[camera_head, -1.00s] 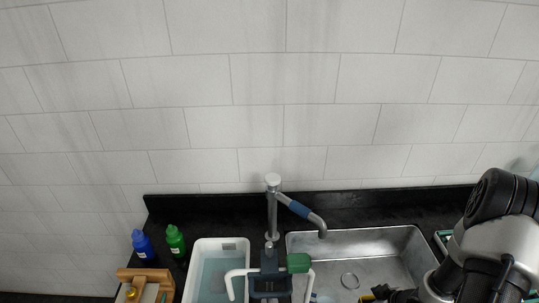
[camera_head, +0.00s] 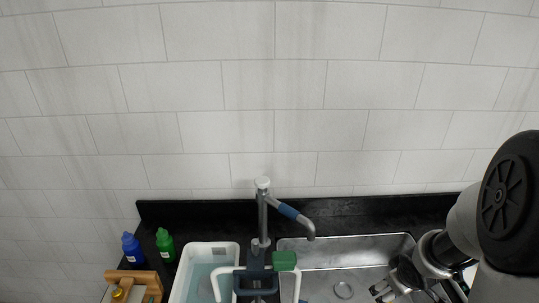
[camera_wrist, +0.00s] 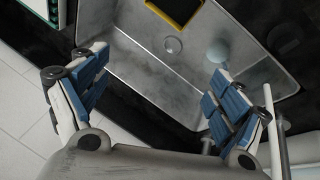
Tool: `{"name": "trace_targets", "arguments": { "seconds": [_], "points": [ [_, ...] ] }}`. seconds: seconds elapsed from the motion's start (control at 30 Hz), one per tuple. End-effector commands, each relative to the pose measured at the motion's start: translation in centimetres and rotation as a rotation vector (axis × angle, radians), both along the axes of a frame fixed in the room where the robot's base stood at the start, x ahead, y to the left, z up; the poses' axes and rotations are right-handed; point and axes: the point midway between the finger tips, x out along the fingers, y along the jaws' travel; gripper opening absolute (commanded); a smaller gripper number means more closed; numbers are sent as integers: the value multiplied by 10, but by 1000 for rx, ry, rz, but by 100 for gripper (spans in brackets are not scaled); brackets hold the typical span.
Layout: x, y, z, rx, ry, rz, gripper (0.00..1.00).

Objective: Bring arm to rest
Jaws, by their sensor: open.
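My gripper (camera_head: 388,284) is at the lower right of the head view, over the front right part of the metal sink (camera_head: 345,252). In the wrist view my gripper (camera_wrist: 158,88) has its two blue-padded fingers spread wide apart. Nothing is held between them. The sink basin (camera_wrist: 190,75) lies beyond the fingers with its round drain. My arm's large dark joint covers the right side of the head view.
A grey faucet (camera_head: 264,215) stands between the sink and a white water-filled basin (camera_head: 222,247). Blue (camera_head: 132,248) and green (camera_head: 165,243) bottles stand left. In the wrist view, a yellow-edged dark object (camera_wrist: 178,9) and a pale round object (camera_wrist: 218,53) are in the sink.

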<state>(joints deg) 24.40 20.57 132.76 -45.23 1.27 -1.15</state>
Motion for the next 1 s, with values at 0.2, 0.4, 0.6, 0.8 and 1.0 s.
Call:
{"name": "trace_targets", "arguments": {
  "seconds": [0.2, 0.4, 0.6, 0.8, 1.0],
  "points": [
    [-31, 37, 74, -25, -56, -165, 89],
    [-88, 91, 112, 70, -83, -279, 89],
    [-151, 150, 122, 225, -73, -319, 89],
    [-189, 182, 122, 324, -49, -313, 89],
    [-194, 187, 122, 339, -43, -311, 89]
  ]
}}
